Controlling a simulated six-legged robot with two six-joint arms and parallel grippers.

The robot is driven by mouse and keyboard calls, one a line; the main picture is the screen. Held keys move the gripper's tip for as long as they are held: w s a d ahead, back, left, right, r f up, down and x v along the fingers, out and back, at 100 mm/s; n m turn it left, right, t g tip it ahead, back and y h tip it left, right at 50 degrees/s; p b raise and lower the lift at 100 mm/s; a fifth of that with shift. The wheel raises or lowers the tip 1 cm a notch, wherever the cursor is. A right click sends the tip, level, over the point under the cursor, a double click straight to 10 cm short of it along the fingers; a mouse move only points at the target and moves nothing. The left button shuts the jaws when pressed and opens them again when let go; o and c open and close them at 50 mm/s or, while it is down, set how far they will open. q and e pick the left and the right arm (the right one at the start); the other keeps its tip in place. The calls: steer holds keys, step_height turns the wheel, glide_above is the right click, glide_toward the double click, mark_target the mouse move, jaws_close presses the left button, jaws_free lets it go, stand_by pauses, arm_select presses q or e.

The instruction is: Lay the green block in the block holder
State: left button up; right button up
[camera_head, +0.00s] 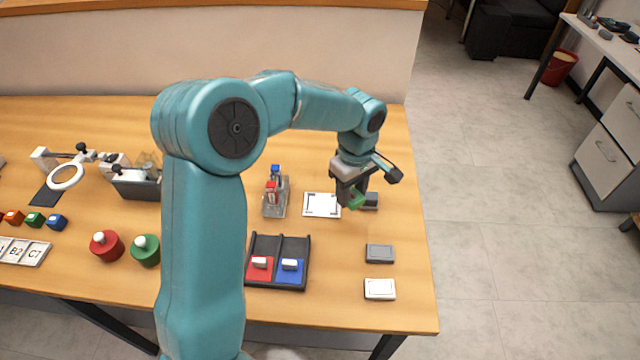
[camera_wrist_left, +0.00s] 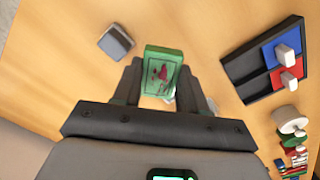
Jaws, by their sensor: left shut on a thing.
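My left gripper (camera_head: 352,197) is shut on the green block (camera_head: 356,201) at the right part of the table, above the surface. In the left wrist view the green block (camera_wrist_left: 163,72) sits between the fingers (camera_wrist_left: 160,90) and bears a reddish mark on its face. My right gripper is not in view.
A white square frame (camera_head: 321,205) lies between rack and gripper. A small grey box (camera_head: 371,200) is just beside the gripper. A dark tray (camera_head: 265,246) with red and blue pads lies in front. Red (camera_head: 107,247) and green (camera_head: 145,251) round things stand left.

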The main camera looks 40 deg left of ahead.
mark_target(324, 204)
arm_select(q)
steer(key=a+n, duration=0.2)
steer(key=s+a+n+b, duration=0.1)
steer(key=a+n, duration=0.1)
steer(key=n, duration=0.1)
steer(key=a+n, duration=0.2)
steer(key=n, duration=0.1)
steer(key=shift+s+f, duration=0.15)
steer(key=shift+f, duration=0.2)
steer(key=shift+a+n+b, duration=0.4)
steer(key=shift+n, duration=0.6)
steer(key=shift+s+f+b, duration=0.15)
steer(key=shift+f+b, duration=0.35)
steer(key=shift+f, duration=0.15)
steer(key=shift+f+b, duration=1.35)
steer(key=shift+f, duration=0.5)
steer(key=shift+f+b, duration=0.35)
steer(key=shift+b, duration=0.05)
steer(key=o, duration=1.2)
